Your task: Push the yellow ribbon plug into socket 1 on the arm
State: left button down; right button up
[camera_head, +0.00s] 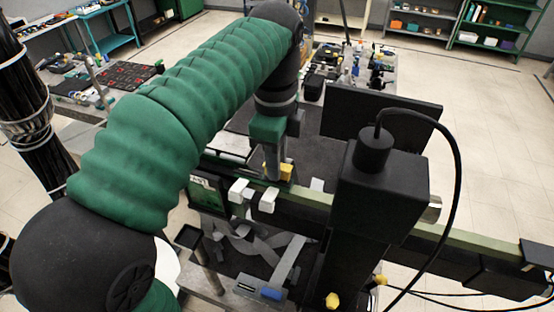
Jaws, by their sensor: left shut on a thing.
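My left gripper (272,172) comes down at the end of the green-sleeved arm, in the middle of the view. It is shut on the yellow ribbon plug (286,172), which shows as a small yellow block beside the fingers. The plug is at the long rail-like arm (470,243); I cannot tell whether they touch. Two white blocks (239,190) (267,200) sit on the near side of this arm, left of and below the plug. I cannot make out which part is socket 1. My right gripper is not in view.
A black box with a cable (382,190) stands right of the gripper, before a dark panel (410,112). Grey ribbons (287,262) hang below the arm. A blue part (271,294) lies at the front. Shelves (490,30) and benches stand far behind.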

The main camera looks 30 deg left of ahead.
pick_arm(q)
jog(key=shift+f+b, duration=0.35)
jog(key=shift+f, duration=0.3)
jog(key=c, duration=1.3)
grip_release()
jog(key=shift+o, duration=0.2)
notch_tip(320, 180, up, 10)
jog(key=shift+w+a+r+p, duration=0.1)
jog(key=shift+r+p, duration=0.15)
jog(key=shift+p, duration=0.25)
notch_tip(320, 180, up, 6)
jog(key=p, duration=0.5)
jog(key=shift+r, duration=0.2)
